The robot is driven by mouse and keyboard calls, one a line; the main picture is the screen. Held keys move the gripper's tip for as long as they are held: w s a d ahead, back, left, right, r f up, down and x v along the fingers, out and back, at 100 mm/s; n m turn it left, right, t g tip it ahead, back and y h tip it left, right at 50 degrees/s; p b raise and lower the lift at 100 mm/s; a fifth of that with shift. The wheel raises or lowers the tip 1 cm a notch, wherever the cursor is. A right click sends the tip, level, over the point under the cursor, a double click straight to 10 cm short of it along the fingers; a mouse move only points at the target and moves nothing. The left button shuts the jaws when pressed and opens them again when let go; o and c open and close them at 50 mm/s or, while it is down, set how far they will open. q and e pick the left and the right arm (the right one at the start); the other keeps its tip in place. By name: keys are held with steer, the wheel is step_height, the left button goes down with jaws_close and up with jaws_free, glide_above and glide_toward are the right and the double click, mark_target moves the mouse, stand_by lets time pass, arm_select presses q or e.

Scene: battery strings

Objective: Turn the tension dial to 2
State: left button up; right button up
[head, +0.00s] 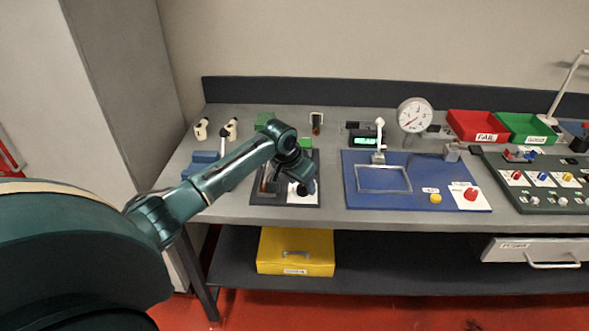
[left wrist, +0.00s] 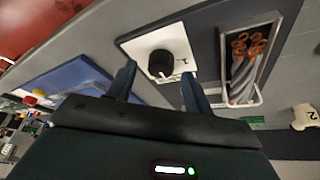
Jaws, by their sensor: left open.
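The tension dial (left wrist: 161,63) is a round black knob on a white plate (left wrist: 130,44), seen in the left wrist view. A small dark mark shows on the plate beside the knob; I cannot read a dial setting. My left gripper (left wrist: 158,74) is open, its two dark fingers on either side of the knob in that view. I cannot tell whether they touch it. In the head view my left gripper (head: 303,186) is over the dark panel (head: 256,197) at the bench's left part and mostly covers the dial. My right gripper is not in view.
Beside the dial, a tray (left wrist: 257,95) holds several grey strands with orange ends. A blue board (head: 400,198) with a red button (head: 470,194) lies to the right. A round gauge (head: 415,115) stands behind it. A yellow box (head: 296,251) sits on the lower shelf.

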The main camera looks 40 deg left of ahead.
arm_select(q)
steer(key=v, duration=1.1)
steer(key=shift+s+r+b, duration=0.25)
steer(key=shift+r+b, duration=0.05)
steer(key=shift+r, duration=0.05)
steer(key=s+d+f+m, duration=0.2)
steer(key=s+d+f, duration=0.85)
steer(key=f, duration=0.25)
steer(key=s+d+f+n, duration=0.1)
steer(key=s+d, duration=0.1)
steer(key=s, duration=0.7)
steer(key=s+d+f, duration=0.1)
steer(key=s+d, duration=0.2)
steer(key=s, duration=0.6)
steer(key=w+d+f+t+h, duration=0.2)
steer(key=w+d+f+t, duration=0.3)
steer(key=f, duration=0.5)
steer(key=shift+m+t, duration=0.3)
steer(key=shift+w+d+r, duration=0.1)
steer(key=shift+w+d, duration=0.05)
